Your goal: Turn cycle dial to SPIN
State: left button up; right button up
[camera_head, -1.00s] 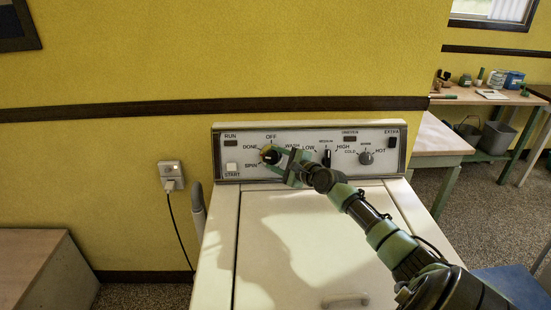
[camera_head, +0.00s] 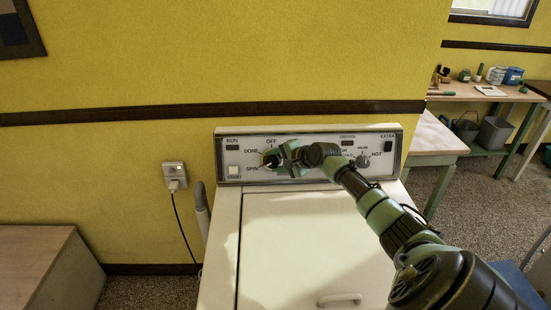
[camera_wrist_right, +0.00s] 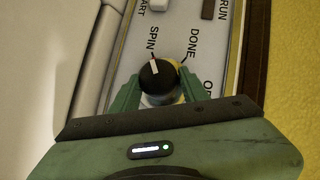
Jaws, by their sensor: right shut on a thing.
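The cycle dial (camera_head: 269,158) is a black round knob at the left of the washer's control panel (camera_head: 228,158). In the right wrist view the dial (camera_wrist_right: 158,76) has a white pointer mark aimed up toward the SPIN label (camera_wrist_right: 152,38). The DONE label (camera_wrist_right: 196,46) is to the right of it. My right gripper (camera_head: 274,158) is at the dial; in the wrist view its green fingers (camera_wrist_right: 159,88) are on both sides of the knob, shut on it. My left gripper is not in view.
The start button (camera_head: 233,170) is left of the dial, and the temperature knob (camera_head: 363,161) is at the panel's right. The washer lid (camera_head: 300,240) is below, closed. A wall outlet (camera_head: 174,172) with a cord is at the left. A workbench (camera_head: 480,93) stands at the right.

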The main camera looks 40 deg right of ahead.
dwell(0.4)
jog(key=o, duration=1.4)
jog(key=shift+s, duration=0.1)
jog(key=b+v, duration=0.1)
jog(key=v, duration=0.6)
jog(key=shift+s+r, duration=0.25)
